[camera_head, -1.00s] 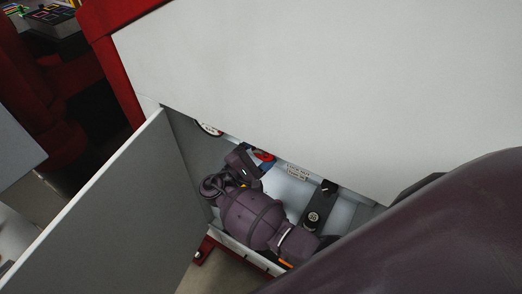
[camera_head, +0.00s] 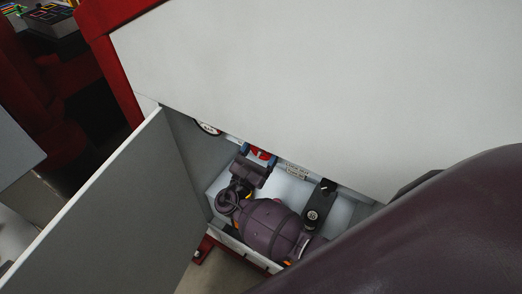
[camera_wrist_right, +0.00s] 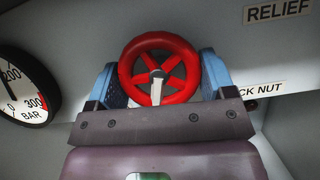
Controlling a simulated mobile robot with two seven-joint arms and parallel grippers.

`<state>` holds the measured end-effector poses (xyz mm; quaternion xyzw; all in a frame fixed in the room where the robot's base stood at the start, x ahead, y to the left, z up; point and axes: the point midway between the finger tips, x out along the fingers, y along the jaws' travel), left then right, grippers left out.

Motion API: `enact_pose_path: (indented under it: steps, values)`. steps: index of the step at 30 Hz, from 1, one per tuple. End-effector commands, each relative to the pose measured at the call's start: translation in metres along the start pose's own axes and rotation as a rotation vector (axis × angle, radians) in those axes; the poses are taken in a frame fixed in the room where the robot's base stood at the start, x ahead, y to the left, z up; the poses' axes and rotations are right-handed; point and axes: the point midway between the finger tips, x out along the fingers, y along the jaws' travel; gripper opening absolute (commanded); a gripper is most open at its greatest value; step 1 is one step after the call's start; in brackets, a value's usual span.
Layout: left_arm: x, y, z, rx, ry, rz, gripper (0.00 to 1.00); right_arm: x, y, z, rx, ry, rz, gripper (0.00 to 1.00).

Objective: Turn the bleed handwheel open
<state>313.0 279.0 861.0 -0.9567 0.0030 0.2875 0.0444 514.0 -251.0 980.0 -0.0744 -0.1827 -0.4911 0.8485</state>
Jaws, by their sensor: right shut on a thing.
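The red five-spoke bleed handwheel (camera_wrist_right: 160,69) fills the upper middle of the right wrist view. In the head view (camera_head: 260,153) only a small part of it shows, under the edge of the white panel. My right gripper (camera_wrist_right: 158,82) has its blue fingers on either side of the wheel, shut on its rim. In the head view this gripper (camera_head: 259,157) reaches into the open compartment; its wrist and arm cover much of the inside. My left gripper is not in view.
A pressure gauge (camera_wrist_right: 22,88) sits left of the wheel. A LOCK NUT label (camera_head: 296,169) and a black lever-like part (camera_head: 320,203) are to the right. The open grey door (camera_head: 110,200) stands at left, and the white panel (camera_head: 310,80) overhangs the compartment.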

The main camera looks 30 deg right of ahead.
Motion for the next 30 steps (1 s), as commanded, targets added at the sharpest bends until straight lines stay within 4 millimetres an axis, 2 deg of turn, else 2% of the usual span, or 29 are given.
enact_pose_path:
  steps: [9,25,26,30]
  values:
    - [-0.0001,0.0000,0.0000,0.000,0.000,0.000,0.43,0.0006,-0.0004,0.0004,-0.101,0.000,0.042,0.52]
    - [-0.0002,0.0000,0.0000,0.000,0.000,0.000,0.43,0.0004,-0.0005,0.0002,-0.119,0.001,0.049,0.52]
    - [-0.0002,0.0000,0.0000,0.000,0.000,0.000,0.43,0.0004,-0.0004,0.0002,-0.119,0.001,0.049,0.81]
    - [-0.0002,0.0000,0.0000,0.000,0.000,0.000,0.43,0.0003,-0.0005,0.0002,-0.119,0.001,0.049,1.00]
